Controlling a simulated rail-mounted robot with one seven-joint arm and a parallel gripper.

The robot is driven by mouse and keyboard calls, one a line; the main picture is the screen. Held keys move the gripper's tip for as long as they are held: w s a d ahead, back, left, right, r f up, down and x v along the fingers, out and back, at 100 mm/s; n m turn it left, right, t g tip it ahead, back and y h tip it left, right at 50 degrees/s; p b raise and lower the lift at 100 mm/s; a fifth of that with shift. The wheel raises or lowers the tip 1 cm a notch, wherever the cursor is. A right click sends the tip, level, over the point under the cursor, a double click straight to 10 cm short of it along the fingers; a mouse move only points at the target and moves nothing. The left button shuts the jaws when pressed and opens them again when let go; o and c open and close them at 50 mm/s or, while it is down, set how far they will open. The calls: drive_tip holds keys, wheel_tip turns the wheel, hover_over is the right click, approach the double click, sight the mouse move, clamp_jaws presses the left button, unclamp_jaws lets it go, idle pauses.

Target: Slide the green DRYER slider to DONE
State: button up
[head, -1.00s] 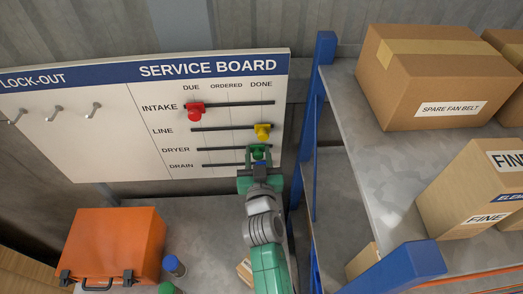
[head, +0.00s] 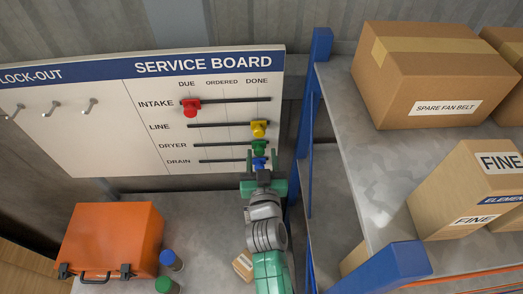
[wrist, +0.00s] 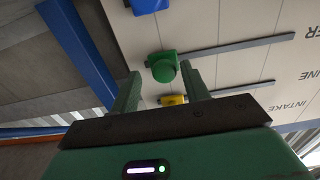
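The green DRYER slider (head: 259,148) sits at the right end of its dark rail, under the DONE heading on the service board (head: 110,150). It also shows in the wrist view (wrist: 163,66). My gripper (head: 262,157) is in front of the lower right of the board, its two fingers spread and empty. In the wrist view the green slider appears between the fingertips, with gaps on both sides. I cannot tell exactly how far the fingertips are from the board.
A yellow LINE slider (head: 258,129) and a blue DRAIN slider (head: 259,163) are also at DONE; a red INTAKE slider (head: 191,107) is at DUE. A blue rack post (head: 311,120) stands close right. An orange case (head: 110,240) sits on the bench below.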

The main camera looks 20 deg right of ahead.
drive_tip(key=v, duration=0.5)
drive_tip(key=shift+s+a, duration=0.1)
drive_tip(key=shift+s, duration=0.15)
drive_tip(key=a+r+t+p, duration=0.1)
drive_tip(key=a+r+t, duration=0.15)
drive_tip(key=r, duration=1.05)
drive_tip(key=a+r+t, duration=0.1)
drive_tip(key=a+r, duration=0.2)
drive_tip(key=r, duration=1.1)
drive_tip(key=s+a+r+n+t+y+p, duration=0.1)
drive_tip(key=s+a+r+t+y, duration=0.1)
drive_tip(key=s+a+r, duration=0.2)
drive_tip(key=s+a+r+n+t+y, duration=0.2)
drive_tip(key=s+a+r, duration=0.3)
drive_tip(key=s+r, duration=0.5)
wheel_tip(320, 180, up, 8)
drive_tip(key=shift+s+y+p, duration=0.15)
drive_tip(key=shift+y+p, duration=0.25)
drive_tip(key=shift+y, duration=0.4)
